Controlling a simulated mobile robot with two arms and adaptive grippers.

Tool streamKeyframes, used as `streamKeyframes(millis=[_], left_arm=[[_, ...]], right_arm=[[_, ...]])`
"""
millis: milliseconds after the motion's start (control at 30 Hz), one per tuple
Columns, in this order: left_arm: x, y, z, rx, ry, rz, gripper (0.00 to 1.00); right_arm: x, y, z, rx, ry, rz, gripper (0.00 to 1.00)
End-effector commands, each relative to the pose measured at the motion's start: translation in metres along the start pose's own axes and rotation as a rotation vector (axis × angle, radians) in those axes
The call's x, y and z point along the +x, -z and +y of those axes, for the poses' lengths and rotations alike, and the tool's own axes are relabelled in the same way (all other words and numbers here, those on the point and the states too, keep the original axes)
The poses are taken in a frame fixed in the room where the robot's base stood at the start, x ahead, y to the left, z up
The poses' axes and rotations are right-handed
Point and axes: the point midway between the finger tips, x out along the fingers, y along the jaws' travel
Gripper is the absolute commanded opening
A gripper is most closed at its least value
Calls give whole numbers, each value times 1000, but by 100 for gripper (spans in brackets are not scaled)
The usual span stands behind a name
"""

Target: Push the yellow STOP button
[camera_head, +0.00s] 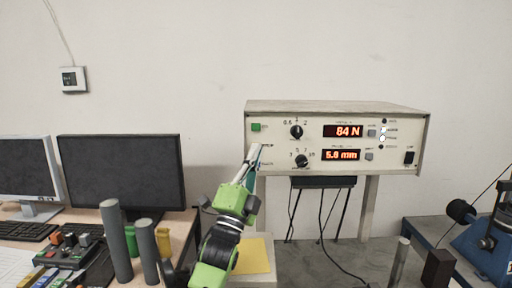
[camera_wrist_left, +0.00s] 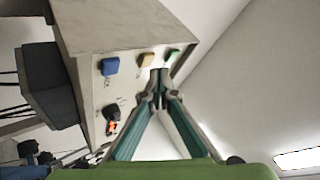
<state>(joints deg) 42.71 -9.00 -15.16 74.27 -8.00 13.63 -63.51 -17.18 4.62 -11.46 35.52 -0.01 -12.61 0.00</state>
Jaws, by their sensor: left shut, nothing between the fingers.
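The yellow button (camera_wrist_left: 147,60) sits on the face of the cream instrument box (camera_head: 345,115), between a blue button (camera_wrist_left: 110,66) and a green button (camera_wrist_left: 171,54) in the left wrist view. The green button also shows in the head view (camera_head: 256,127). The label STOP is not readable. My right gripper is not in view.
Black knobs (camera_head: 296,132) and red displays (camera_head: 343,131) lie right of the buttons on the panel. A desk with monitors (camera_head: 120,172) and grey cylinders (camera_head: 115,240) stands at left. A blue machine (camera_head: 485,250) is at right. The wall above the box is clear.

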Motion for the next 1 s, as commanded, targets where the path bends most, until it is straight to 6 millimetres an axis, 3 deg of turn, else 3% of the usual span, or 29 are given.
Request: streamKeyframes(millis=[533, 1000], left_arm=[[-32, 24, -24, 0, -1, 0, 0], [-34, 25, -25, 0, 0, 0, 0]], right_arm=[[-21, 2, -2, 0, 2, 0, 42], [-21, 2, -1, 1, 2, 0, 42]])
